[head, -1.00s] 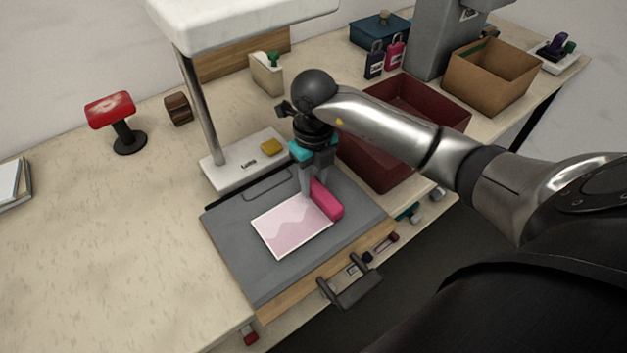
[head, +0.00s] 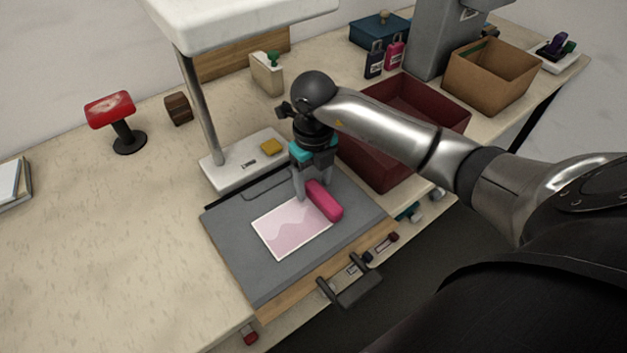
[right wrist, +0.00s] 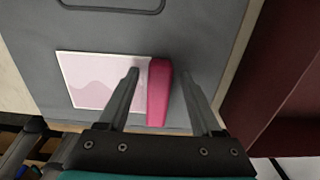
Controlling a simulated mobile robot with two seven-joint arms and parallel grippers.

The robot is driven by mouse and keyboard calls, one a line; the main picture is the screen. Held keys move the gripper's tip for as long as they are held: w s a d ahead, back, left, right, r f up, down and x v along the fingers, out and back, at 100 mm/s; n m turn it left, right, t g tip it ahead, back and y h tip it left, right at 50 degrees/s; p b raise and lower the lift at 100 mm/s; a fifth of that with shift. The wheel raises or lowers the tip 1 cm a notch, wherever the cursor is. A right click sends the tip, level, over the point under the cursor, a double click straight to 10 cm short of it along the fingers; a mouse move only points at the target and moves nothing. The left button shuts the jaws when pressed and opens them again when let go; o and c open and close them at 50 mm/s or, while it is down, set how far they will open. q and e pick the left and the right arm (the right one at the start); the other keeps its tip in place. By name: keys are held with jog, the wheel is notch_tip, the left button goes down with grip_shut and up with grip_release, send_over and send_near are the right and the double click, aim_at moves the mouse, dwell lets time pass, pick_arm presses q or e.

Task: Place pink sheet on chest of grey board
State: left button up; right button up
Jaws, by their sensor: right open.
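The pink sheet (head: 290,228) lies flat on the grey board (head: 235,240), toward its front middle; it also shows in the right wrist view (right wrist: 92,80). A dark pink block (head: 324,201) rests on the sheet's right edge and the board beside it. My right gripper (head: 312,194) is open over the block. In the right wrist view its two fingers (right wrist: 162,72) stand on either side of the pink block (right wrist: 158,92), apart from it on the right. My left gripper is not in view.
A white lamp-like stand (head: 225,178) with a yellow pad is behind the board. A dark red bin (head: 440,105) is to the right, and a cardboard box (head: 490,78) beyond it. A red-topped stand (head: 126,132) is at the left.

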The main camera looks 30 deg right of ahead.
notch_tip(320, 180, up, 8)
jog(key=shift+f, duration=0.25)
jog(key=shift+a, duration=0.1)
dwell(0.4)
